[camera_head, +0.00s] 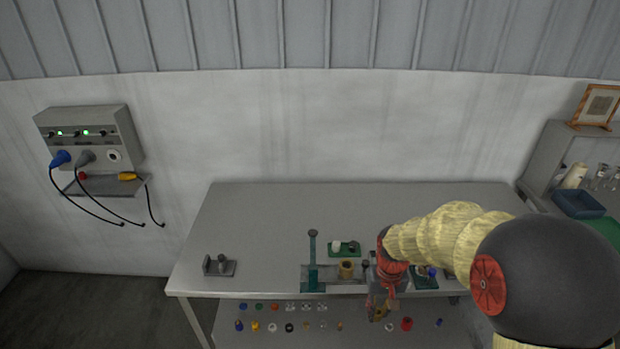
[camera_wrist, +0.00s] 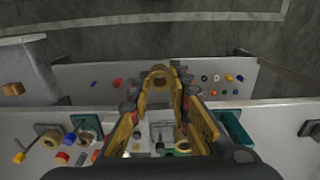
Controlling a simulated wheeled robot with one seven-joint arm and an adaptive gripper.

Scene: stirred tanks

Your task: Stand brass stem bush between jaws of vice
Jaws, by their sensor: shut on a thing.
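My gripper (camera_wrist: 160,90) is shut on a brass bush (camera_wrist: 160,76), whose round hollow end shows between the yellow fingers in the wrist view. In the head view my gripper (camera_head: 380,308) is at the table's front edge, right of the vice, and the held bush cannot be made out clearly. The vice (camera_head: 312,272) has a teal jaw and upright post at its left; the arm partly hides its right end. A teal part of it shows in the wrist view (camera_wrist: 235,130).
A green tray (camera_head: 336,252) with small parts is behind the vice; another (camera_head: 424,284) is to its right. A grey bracket (camera_head: 220,266) stands left on the table (camera_head: 250,215). Several small coloured parts lie on the lower shelf (camera_head: 350,338). The table's back is clear.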

